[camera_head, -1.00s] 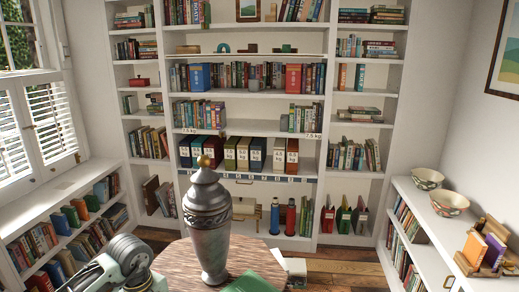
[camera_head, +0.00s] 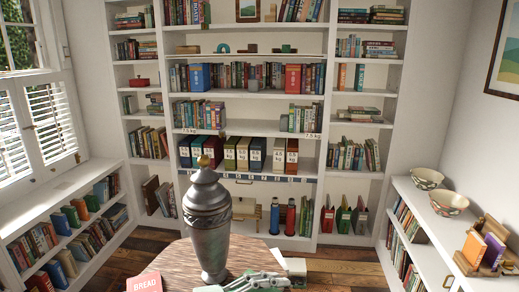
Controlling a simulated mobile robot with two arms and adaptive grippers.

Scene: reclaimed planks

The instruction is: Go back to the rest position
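My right gripper is not in view.
A red book marked BREAD (camera_head: 144,283) lies at the table's left. Bookcases surround the table; two bowls (camera_head: 428,179) stand on the right shelf.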

